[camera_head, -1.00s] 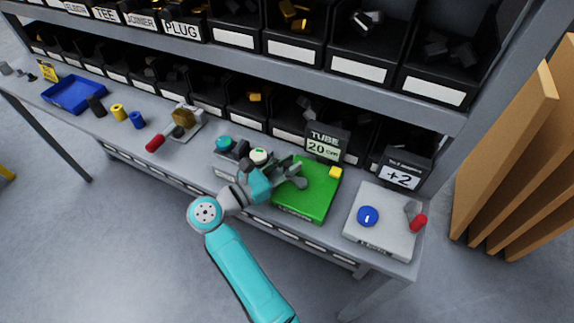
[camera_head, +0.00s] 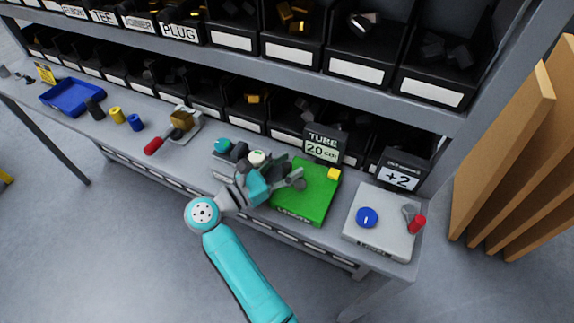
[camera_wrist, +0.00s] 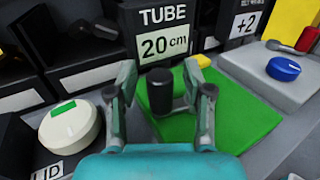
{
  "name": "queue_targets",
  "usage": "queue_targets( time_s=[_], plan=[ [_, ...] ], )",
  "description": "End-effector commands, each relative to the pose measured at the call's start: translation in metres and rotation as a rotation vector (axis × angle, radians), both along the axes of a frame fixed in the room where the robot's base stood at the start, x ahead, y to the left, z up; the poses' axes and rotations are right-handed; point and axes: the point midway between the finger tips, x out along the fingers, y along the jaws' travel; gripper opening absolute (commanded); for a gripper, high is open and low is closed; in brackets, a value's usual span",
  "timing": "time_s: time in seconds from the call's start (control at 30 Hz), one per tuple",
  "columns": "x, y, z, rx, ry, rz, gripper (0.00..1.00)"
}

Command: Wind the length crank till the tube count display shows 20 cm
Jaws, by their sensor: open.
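The crank's black knob (camera_wrist: 159,90) stands upright between the two fingers of my gripper (camera_wrist: 160,82), with visible gaps on both sides. My gripper (camera_head: 284,172) is open at the left side of the green unit. The crank arm under the knob is hidden.
Right of the green unit is a grey unit (camera_head: 378,240) with a blue knob, a red-handled lever and a +2 display (camera_head: 399,178). A white round button (camera_wrist: 75,128) with a green mark sits close left of my gripper. Parts bins line the back.

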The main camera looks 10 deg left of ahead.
Motion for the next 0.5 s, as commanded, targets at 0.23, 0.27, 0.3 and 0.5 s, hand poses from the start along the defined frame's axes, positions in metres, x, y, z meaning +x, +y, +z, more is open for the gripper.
queue_targets(
  time_s=[0.23,0.27,0.3,0.5],
  plan=[
    [-0.022,0.025,0.000,-0.001,-0.001,0.005,0.51],
    [-0.025,0.030,0.000,-0.001,-0.001,0.005,0.51],
    [-0.031,0.036,0.000,0.000,0.000,0.004,0.51],
    [-0.057,0.064,0.000,-0.001,-0.001,0.004,0.51]
  ],
)
